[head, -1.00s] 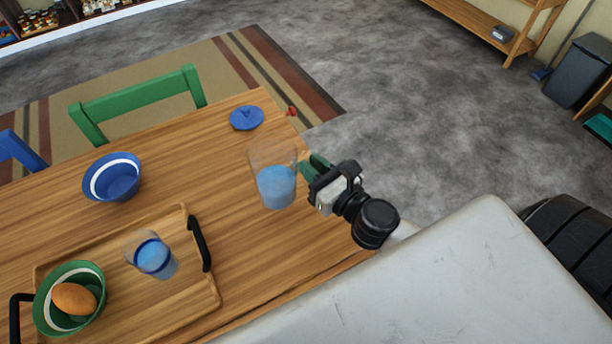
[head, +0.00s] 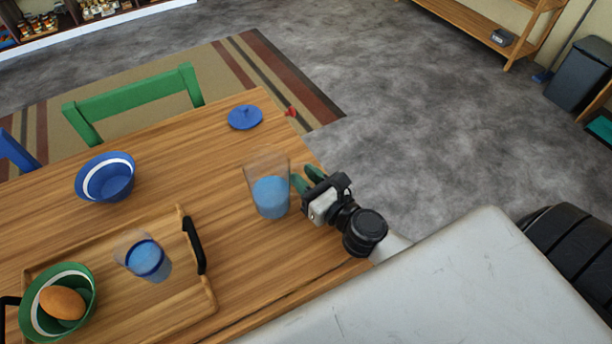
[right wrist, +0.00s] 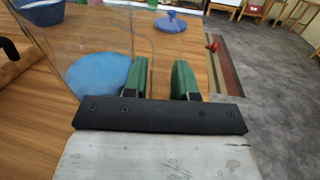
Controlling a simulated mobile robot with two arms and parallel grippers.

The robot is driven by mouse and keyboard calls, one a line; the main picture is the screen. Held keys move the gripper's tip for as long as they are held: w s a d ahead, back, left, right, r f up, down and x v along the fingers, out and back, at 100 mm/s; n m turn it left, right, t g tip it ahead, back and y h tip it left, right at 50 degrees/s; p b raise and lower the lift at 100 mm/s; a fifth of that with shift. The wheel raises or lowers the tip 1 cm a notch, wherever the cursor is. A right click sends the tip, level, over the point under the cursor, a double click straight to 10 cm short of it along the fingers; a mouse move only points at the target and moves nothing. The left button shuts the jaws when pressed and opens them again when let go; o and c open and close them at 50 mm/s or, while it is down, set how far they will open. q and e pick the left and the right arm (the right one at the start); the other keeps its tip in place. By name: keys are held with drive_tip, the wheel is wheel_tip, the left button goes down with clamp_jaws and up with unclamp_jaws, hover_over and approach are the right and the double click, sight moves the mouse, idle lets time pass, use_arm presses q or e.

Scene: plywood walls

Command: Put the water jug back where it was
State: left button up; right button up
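The water jug (head: 270,196) is clear, with blue water in its lower part. It looks upright on the right part of the wooden table (head: 230,240). My right gripper (head: 305,178) is just right of the jug, level with its side. In the right wrist view its two green fingers (right wrist: 160,78) stand apart with a visible gap, and the jug (right wrist: 98,72) is at the left, its clear edge overlapping the left finger. Whether a finger touches the jug I cannot tell. A blue lid (head: 245,117) lies near the table's far right corner. My left gripper is not in view.
A wooden tray (head: 195,300) at the left holds a glass of blue water (head: 145,258) and a green bowl (head: 80,275) with a brown item. A blue bowl (head: 107,178) stands behind it. A green chair (head: 135,98) is at the far edge. Bare table surrounds the jug.

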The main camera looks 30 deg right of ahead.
drive_tip(key=shift+o, duration=1.2)
drive_tip(key=shift+r, duration=0.1)
drive_tip(key=shift+r, duration=0.2)
drive_tip(key=b+v, duration=0.1)
drive_tip(key=v, duration=0.2)
drive_tip(key=b+v, duration=0.2)
drive_tip(key=v, duration=0.1)
drive_tip(key=b+v, duration=0.1)
drive_tip(key=v, duration=0.3)
drive_tip(key=shift+s+f, duration=0.1)
drive_tip(key=shift+f, duration=0.25)
drive_tip(key=shift+s+d+r+b, duration=0.1)
drive_tip(key=shift+s+d+b, duration=0.1)
drive_tip(key=shift+s+b, duration=0.35)
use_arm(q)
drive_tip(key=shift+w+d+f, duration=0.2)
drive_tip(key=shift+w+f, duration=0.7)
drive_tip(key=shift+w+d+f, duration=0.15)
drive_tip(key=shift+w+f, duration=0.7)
use_arm(e)
drive_tip(key=shift+s+r, duration=0.15)
drive_tip(key=shift+s, duration=0.2)
